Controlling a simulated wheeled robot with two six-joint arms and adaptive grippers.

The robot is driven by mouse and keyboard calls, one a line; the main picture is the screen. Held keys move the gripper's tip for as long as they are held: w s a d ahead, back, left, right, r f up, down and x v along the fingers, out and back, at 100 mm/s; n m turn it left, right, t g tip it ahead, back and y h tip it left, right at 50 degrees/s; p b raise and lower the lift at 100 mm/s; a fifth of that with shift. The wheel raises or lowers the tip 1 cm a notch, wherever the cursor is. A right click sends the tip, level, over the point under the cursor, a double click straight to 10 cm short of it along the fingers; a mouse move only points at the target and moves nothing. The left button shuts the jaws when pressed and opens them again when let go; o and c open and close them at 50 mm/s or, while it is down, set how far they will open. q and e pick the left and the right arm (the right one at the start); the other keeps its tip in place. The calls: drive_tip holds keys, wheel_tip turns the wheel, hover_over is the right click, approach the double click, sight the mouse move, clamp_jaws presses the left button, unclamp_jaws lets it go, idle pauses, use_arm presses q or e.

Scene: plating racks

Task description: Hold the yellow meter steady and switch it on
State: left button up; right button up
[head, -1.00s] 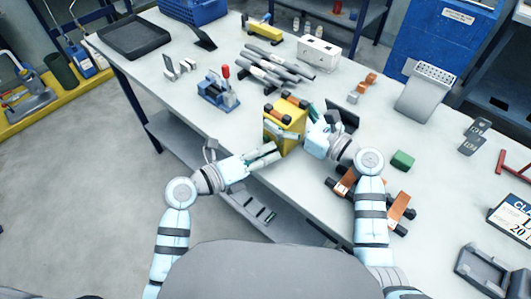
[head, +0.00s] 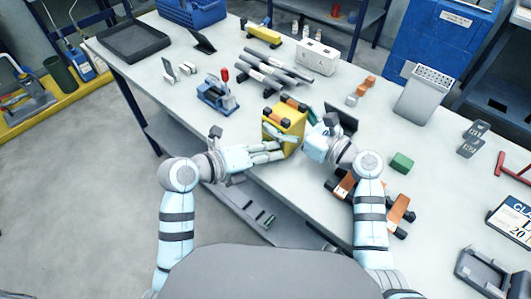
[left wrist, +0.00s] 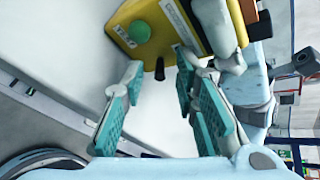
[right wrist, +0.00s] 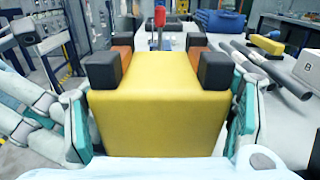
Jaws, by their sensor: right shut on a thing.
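The yellow meter (head: 290,139) is a boxy case with black corner bumpers, at the table's near edge in the head view. My right gripper (head: 303,137) is shut on it; in the right wrist view its teal pads press both sides of the yellow case (right wrist: 160,115). My left gripper (head: 277,151) is open beside the meter's near face. In the left wrist view, the meter's face shows a green round button (left wrist: 139,31), labels and a small black switch (left wrist: 160,69). The switch lies between my left fingertips, with visible gaps on both sides. Whether it is on cannot be told.
A blue vise with red handle (head: 217,95) and grey pipes (head: 275,70) lie beyond the meter. An orange-and-black tool (head: 398,212) lies near my right arm, with a green block (head: 402,163) beyond it. The table edge runs below my left gripper.

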use_arm(q)
drive_tip(key=v, duration=1.2)
use_arm(e)
drive_tip(key=o, duration=1.6)
